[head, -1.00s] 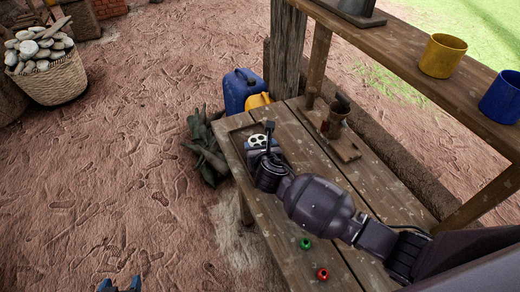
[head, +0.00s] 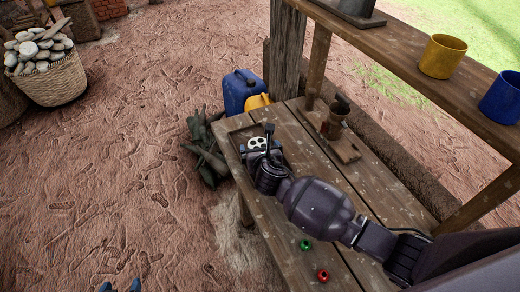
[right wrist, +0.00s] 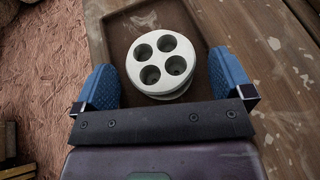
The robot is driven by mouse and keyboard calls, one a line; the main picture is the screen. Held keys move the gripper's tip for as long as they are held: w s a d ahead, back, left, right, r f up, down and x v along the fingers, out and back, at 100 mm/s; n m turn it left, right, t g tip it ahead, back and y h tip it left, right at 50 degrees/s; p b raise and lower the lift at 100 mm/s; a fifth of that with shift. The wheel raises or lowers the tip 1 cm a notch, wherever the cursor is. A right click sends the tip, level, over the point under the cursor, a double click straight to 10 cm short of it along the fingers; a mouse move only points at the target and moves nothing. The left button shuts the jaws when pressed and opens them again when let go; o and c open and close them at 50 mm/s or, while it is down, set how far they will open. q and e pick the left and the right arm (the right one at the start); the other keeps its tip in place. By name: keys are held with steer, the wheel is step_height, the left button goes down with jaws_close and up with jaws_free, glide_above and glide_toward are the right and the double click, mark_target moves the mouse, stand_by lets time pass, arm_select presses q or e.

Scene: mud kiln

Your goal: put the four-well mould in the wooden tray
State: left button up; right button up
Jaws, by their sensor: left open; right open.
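The four-well mould (head: 258,141) is a pale round block with several dark holes. In the right wrist view the mould (right wrist: 163,45) lies within the wooden tray (right wrist: 97,38), inside its raised rim. The tray (head: 233,131) is at the bench's far left corner and is partly hidden by my right arm. My right gripper (head: 261,146) is open over the tray. Its blue fingers stand on either side of the mould, with gaps visible in the wrist view. My left gripper (head: 121,287) shows only blue fingertips at the bottom edge, open and empty, over the ground.
Green (head: 305,245) and red (head: 323,275) small round pieces lie on the bench near its front edge. Yellow (head: 442,56) and blue (head: 501,98) pots are on the upper shelf. Blue and yellow cans (head: 241,91) stand beyond the bench.

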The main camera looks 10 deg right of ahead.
steer(key=p+v, duration=0.2)
steer(key=v, duration=0.9)
steer(key=shift+s+r, duration=0.2)
steer(key=shift+s, duration=0.2)
